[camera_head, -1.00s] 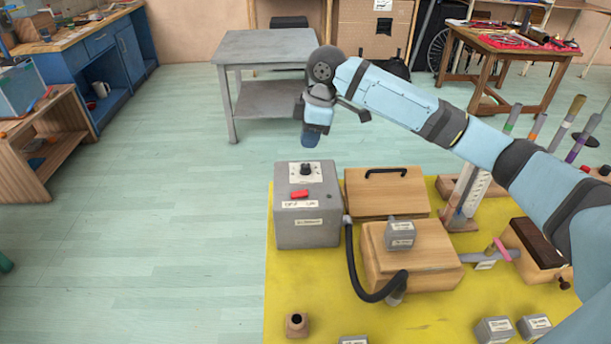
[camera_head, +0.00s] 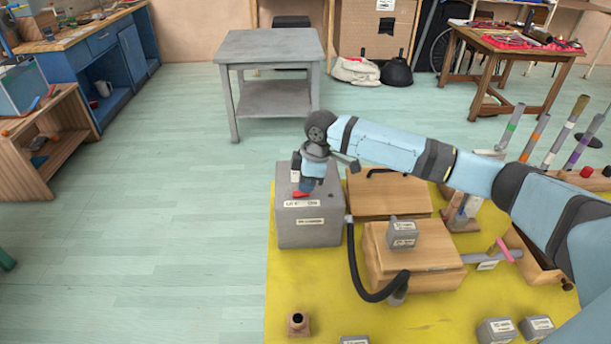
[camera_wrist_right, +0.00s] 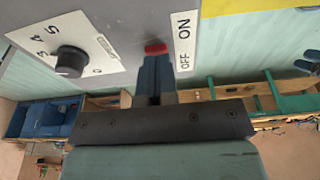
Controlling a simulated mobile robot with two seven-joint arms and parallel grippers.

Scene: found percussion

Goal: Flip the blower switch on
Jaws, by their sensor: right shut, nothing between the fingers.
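The blower is a grey box (camera_head: 308,232) with a hose, standing at the left of the yellow mat. Its red switch (camera_head: 299,194) sits on the sloping top beside an OFF/ON label (camera_head: 301,203). My right gripper (camera_head: 306,188) is shut and empty, pointing down at the switch. In the right wrist view, the shut fingertips (camera_wrist_right: 155,62) are right at the red switch (camera_wrist_right: 156,48) and partly hide it; I cannot tell whether they touch. The OFF/ON label (camera_wrist_right: 183,42) is just right of it. Which way the switch is set is unclear. My left gripper is not in view.
A numbered dial (camera_wrist_right: 71,61) is on the same panel, left of the switch. The floor left of the yellow mat (camera_head: 440,320) is clear.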

